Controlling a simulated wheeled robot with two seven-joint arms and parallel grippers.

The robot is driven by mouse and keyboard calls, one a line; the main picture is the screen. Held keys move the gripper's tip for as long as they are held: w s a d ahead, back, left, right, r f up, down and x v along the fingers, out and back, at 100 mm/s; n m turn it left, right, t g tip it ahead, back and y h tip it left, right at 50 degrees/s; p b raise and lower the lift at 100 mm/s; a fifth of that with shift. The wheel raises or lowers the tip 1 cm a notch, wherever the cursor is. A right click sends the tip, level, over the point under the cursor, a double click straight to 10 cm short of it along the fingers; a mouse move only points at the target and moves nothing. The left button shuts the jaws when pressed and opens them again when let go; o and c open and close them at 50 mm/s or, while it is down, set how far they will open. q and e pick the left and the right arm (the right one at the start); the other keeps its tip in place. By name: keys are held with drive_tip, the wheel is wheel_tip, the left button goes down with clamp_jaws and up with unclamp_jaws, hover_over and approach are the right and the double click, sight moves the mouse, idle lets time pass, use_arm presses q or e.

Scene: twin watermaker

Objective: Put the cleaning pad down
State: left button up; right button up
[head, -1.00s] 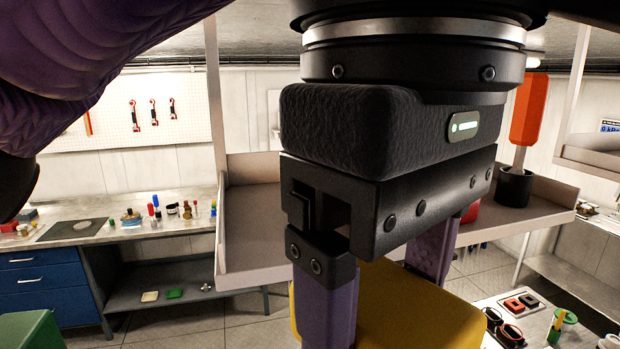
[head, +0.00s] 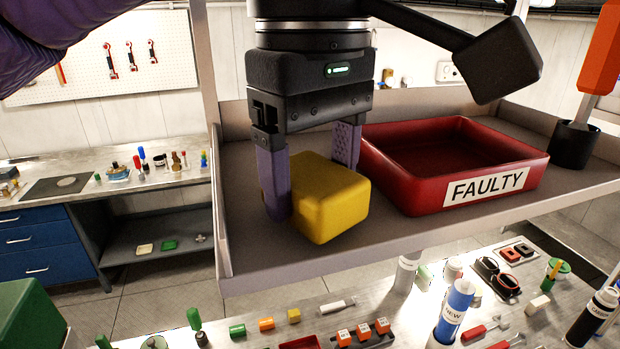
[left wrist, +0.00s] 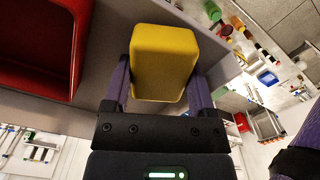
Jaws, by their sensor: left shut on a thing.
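The cleaning pad is a yellow block (head: 335,205), in the head view between the purple fingers of my left gripper (head: 312,190). The gripper is shut on it, pointing down at the raised grey shelf (head: 400,237). The pad is at or just above the shelf surface; I cannot tell whether it touches. In the left wrist view the yellow pad (left wrist: 163,62) lies between both fingers of my left gripper (left wrist: 163,85), over the shelf. My right gripper is not in view.
A red tray labelled FAULTY (head: 490,187) stands on the shelf right of the pad. A black cup (head: 573,146) with an orange-handled tool stands further right. The shelf left of the pad is bare. A crowded worktable (head: 225,345) lies below in front.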

sight(315, 169)
use_arm(q)
drive_tip(key=shift+s+d+f, duration=0.1)
drive_tip(key=shift+s+f, duration=0.1)
drive_tip(key=shift+s, duration=0.2)
drive_tip(key=shift+w+f, duration=0.15)
drive_tip(key=shift+w, duration=0.6)
drive_tip(key=o, duration=1.1)
drive_tip(key=shift+s, duration=0.4)
drive_tip(key=shift+w+r, duration=0.3)
drive_tip(key=shift+r, duration=0.1)
drive_tip(key=r, duration=0.5)
drive_tip(key=shift+s+r, duration=0.2)
drive_tip(key=shift+r, duration=0.75)
